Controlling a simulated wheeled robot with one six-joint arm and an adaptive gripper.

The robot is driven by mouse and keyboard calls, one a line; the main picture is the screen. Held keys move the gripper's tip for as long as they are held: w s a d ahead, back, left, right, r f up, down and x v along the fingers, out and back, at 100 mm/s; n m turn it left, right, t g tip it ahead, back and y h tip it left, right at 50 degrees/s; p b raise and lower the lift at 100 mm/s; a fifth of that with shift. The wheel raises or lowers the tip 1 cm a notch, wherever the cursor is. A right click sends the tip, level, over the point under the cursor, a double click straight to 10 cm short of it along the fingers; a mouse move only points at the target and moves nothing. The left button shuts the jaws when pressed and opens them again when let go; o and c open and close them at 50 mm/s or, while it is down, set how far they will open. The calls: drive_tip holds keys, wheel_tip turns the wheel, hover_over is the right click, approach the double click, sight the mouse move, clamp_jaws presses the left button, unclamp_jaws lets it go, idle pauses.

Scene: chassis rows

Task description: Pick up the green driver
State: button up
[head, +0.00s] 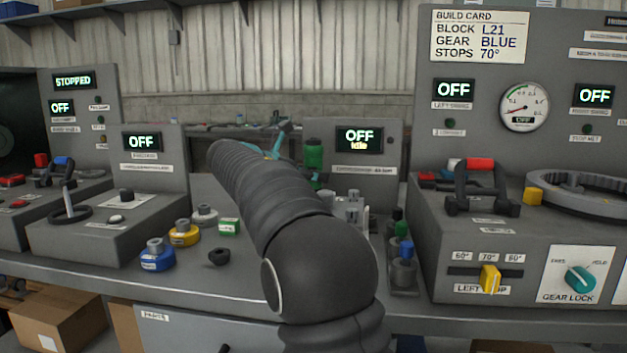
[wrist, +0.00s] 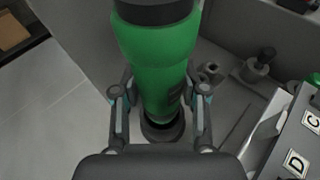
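The green driver (wrist: 158,55) is large in the wrist view, with a thick green body and a black end at the top edge. It also shows in the head view (head: 313,153), upright just right of my gripper (head: 278,145). In the wrist view, the two fingers of my gripper (wrist: 160,95) stand on either side of the green body. A narrow gap shows beside the left finger, and the fingers look open around the driver. Contact at the fingertips is hard to see. The driver's lower end meets a dark ring (wrist: 162,132).
My arm crosses the middle of the head view and hides part of the bench. A grey display box (head: 352,150) stands right of the driver. Blue (head: 157,258) and yellow (head: 184,235) knobbed parts sit at left. Grey metal parts (wrist: 260,65) stand nearby.

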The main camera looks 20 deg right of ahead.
clamp_jaws()
drive_tip(key=shift+r, duration=0.1)
